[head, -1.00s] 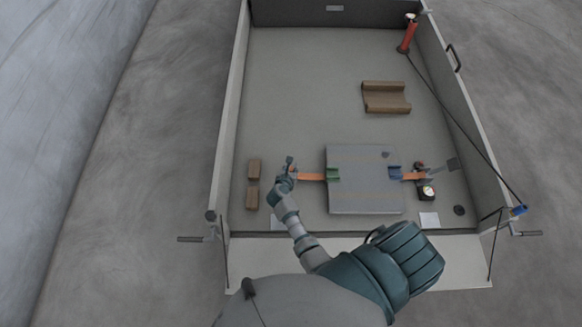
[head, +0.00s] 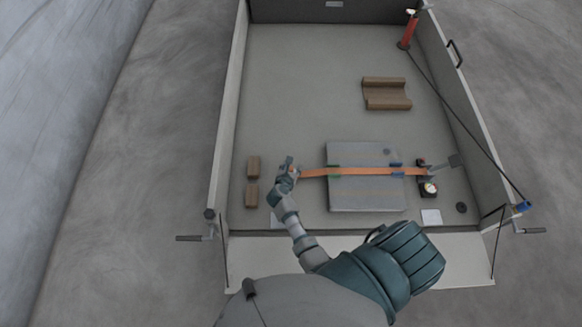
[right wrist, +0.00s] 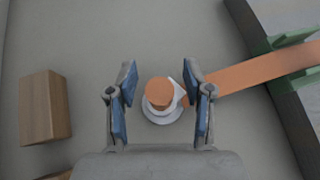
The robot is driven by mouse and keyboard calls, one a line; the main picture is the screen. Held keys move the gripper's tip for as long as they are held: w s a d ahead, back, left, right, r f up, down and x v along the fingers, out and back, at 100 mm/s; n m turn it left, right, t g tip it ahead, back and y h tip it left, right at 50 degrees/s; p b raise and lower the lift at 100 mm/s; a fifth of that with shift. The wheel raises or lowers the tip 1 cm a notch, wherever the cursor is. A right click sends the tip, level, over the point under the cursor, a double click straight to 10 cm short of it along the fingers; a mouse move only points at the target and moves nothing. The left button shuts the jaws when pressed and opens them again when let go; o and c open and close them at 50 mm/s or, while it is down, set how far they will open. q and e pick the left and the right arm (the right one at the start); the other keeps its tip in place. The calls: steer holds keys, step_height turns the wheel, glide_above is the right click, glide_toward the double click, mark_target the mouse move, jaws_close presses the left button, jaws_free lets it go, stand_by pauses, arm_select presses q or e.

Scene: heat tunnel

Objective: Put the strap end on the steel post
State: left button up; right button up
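The orange strap (head: 365,171) runs straight across the grey slab (head: 366,200) from the right side to my right gripper (head: 287,163). My left gripper is not in view.
Green (head: 334,170) and blue (head: 397,169) edge pieces sit on the slab under the strap. A small device with a dial (head: 429,188) stands right of it. Wooden blocks (head: 252,181) lie left of my gripper; a brown cradle (head: 386,94) stands farther back. The bed's walls enclose this.

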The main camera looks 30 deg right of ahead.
steer(key=shift+r, duration=0.1)
step_height(320, 180, up, 10)
steer(key=shift+f, duration=0.1)
stand_by(0.4)
steer(key=shift+f, duration=0.1)
stand_by(0.4)
